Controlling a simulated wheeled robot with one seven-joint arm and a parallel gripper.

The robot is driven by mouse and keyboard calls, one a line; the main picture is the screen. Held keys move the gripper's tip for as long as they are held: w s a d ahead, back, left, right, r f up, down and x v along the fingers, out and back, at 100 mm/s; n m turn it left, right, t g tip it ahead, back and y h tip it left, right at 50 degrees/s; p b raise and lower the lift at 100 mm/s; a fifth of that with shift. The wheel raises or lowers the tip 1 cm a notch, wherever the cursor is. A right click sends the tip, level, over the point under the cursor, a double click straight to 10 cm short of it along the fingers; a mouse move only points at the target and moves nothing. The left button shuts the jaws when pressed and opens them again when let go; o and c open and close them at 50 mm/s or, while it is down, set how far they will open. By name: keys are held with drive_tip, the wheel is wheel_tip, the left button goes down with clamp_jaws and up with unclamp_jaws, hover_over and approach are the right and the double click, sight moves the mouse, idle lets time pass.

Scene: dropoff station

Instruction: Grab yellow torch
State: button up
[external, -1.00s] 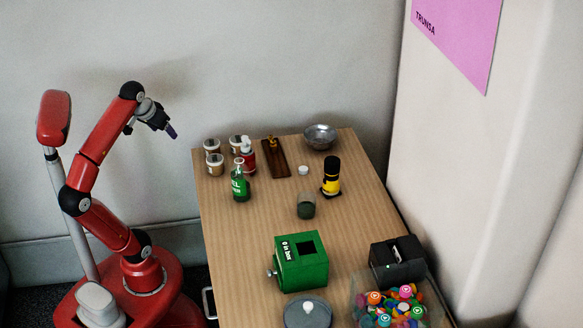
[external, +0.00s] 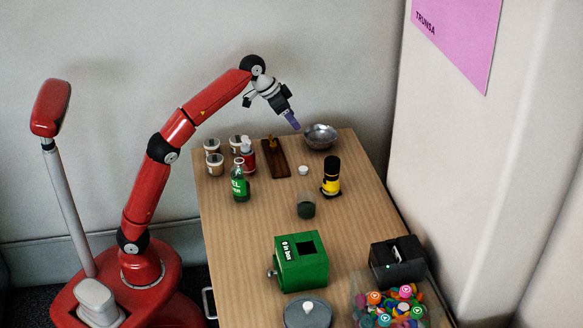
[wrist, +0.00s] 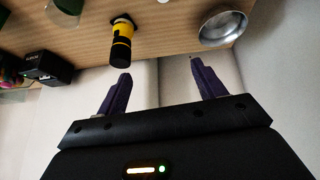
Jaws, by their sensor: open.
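The yellow torch (external: 331,177) with black ends stands upright on the table, right of centre in the external view. It also shows in the wrist view (wrist: 121,45), ahead of the jaws and nearer the left finger. My gripper (external: 292,121) is above the far end of the table, up and to the left of the torch and near the metal bowl. In the wrist view my gripper (wrist: 160,82) has its two purple fingers spread wide with nothing between them.
A metal bowl (external: 320,137) stands at the table's far edge. Jars, a green bottle (external: 240,186) and a red bottle (external: 248,156) stand at the far left. A dark green cup (external: 306,206) and white lid (external: 303,170) are near the torch. A green box (external: 301,263) is nearer.

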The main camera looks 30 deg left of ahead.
sight(332, 169)
drive_tip(key=s+d+f+m, duration=0.2)
drive_tip(key=s+d+m, duration=0.1)
drive_tip(key=d, duration=0.9)
drive_tip(key=x, duration=0.4)
drive_tip(key=s+a+f+x, duration=0.1)
drive_tip(key=x, duration=0.7)
drive_tip(key=shift+s+a+f+p, duration=0.2)
drive_tip(key=shift+a+f+p, duration=0.1)
drive_tip(key=shift+f+p, duration=0.05)
clamp_jaws()
drive_tip(key=shift+r, duration=0.1)
